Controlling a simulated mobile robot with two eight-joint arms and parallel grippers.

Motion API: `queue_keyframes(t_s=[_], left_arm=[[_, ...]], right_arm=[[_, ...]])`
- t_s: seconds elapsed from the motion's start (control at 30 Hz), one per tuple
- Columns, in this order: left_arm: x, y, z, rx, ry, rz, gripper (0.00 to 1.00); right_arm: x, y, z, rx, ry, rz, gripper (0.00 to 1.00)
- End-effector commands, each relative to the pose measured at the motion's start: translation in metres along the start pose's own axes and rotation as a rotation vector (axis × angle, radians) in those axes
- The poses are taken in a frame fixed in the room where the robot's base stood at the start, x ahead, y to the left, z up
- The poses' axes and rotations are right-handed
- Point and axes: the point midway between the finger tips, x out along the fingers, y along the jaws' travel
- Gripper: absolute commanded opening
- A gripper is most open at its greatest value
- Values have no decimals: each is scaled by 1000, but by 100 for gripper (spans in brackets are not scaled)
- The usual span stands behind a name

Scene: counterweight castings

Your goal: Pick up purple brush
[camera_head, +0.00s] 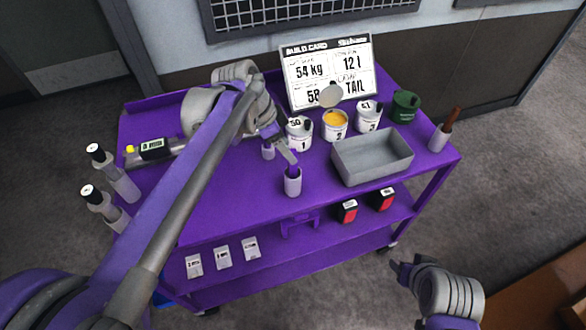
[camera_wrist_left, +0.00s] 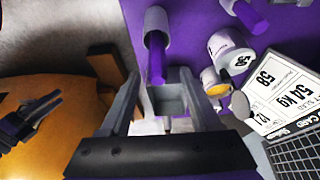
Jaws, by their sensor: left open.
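A purple handle (camera_wrist_left: 157,62), which looks like the purple brush, stands in a pale cup (camera_head: 292,184) near the cart's front edge. The cup also shows in the left wrist view (camera_wrist_left: 156,24). My left gripper (camera_head: 283,148) is open just above the cup. In the left wrist view the handle's end points toward the gap between its fingers (camera_wrist_left: 160,105), not gripped. A second pale cup (camera_head: 268,151) behind it holds another purple handle (camera_wrist_left: 250,16).
White tubs (camera_head: 299,134) and a grey tray (camera_head: 372,160) stand right of the cups. A build card (camera_head: 327,72) stands behind. A brown-handled tool (camera_head: 449,124) is in a cup at the far right. Bottles (camera_head: 115,175) stand at the left. The front middle of the purple cart top (camera_head: 240,205) is clear.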

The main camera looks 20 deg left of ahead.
Motion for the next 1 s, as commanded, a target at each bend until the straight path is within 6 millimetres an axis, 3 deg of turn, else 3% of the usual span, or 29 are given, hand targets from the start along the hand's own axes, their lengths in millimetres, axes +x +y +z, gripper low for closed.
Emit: queue_keyframes(t_s=[0.6,0.87,1.0], left_arm=[[71,3,-1,-1,-1,-2,63],[74,4,-1,-1,-1,-2,63],[74,4,-1,-1,-1,-2,42]], right_arm=[[0,0,0,0,0,0,56],[0,0,0,0,0,0,56],[0,0,0,0,0,0,56]])
